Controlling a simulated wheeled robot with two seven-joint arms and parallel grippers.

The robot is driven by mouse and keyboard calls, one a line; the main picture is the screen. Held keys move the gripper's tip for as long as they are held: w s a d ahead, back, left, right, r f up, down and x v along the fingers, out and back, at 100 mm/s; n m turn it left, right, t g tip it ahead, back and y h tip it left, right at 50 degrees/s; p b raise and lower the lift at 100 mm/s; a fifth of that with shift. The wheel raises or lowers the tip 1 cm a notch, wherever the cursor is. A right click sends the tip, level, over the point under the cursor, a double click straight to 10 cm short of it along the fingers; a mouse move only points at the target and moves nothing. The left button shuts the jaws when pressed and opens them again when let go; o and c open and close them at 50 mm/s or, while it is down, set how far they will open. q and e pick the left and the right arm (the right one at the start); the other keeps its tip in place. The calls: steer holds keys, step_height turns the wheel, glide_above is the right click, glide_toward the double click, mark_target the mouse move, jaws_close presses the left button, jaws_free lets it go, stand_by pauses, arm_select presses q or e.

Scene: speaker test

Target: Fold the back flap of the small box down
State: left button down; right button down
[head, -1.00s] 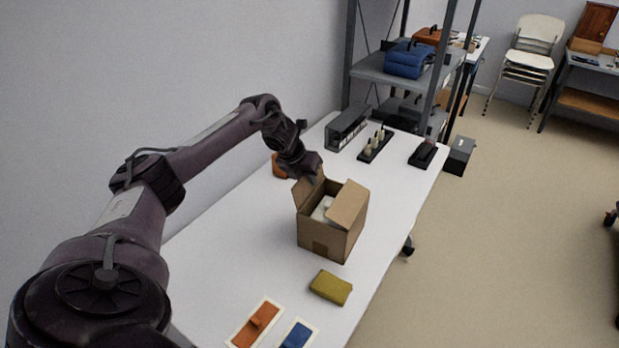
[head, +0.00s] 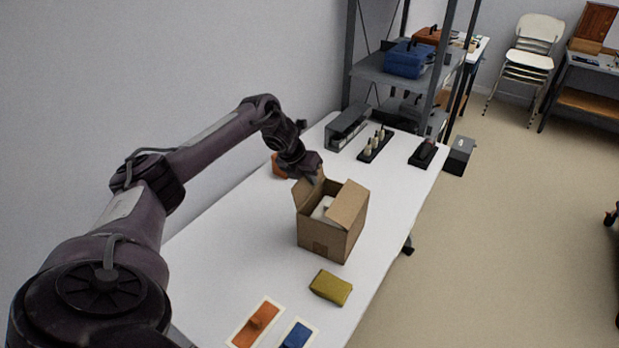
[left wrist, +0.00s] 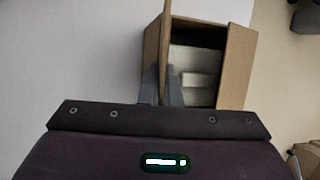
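The small brown cardboard box (head: 322,236) stands open on the white table. A white item (head: 321,208) shows inside it, and also in the left wrist view (left wrist: 190,63). One flap (head: 348,204) leans up on the right side, another (head: 302,192) on the left. The back flap (head: 319,183) stands up, partly hidden by my left gripper (head: 313,178). In the left wrist view my left gripper's fingers (left wrist: 162,85) lie on either side of an upright cardboard edge (left wrist: 165,35). Whether they press on it is unclear. My right gripper is not in view.
A yellow-green block (head: 330,287) lies in front of the box. Orange (head: 256,322) and blue (head: 297,335) pieces lie at the near end. An orange object (head: 278,166) is behind the arm. A grey rack (head: 346,128) and a black holder (head: 375,144) stand farther back.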

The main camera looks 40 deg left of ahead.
arm_select(q)
steer(key=shift+r, duration=0.15)
steer(key=shift+w+d+r+y+p, duration=0.1)
steer(key=shift+d+y+p, duration=0.15)
steer(key=shift+y+p, duration=0.3)
steer(key=shift+w+d+f+m+g+y+p, duration=0.1)
steer(key=shift+d+m+g+y+p, duration=0.2)
steer(key=shift+y, duration=0.6)
steer(key=shift+w+d+f+m+g+y+p, duration=0.15)
steer(key=shift+d+y, duration=0.25)
steer(key=shift+y, duration=0.45)
steer(key=shift+s+d+f+m+g+y+p, duration=0.1)
steer(key=shift+d+m+g+y+p, duration=0.2)
steer(key=shift+y, duration=0.6)
steer(key=c, duration=1.6)
jaws_free()
steer(key=shift+d, duration=0.1)
steer(key=shift+c, duration=0.2)
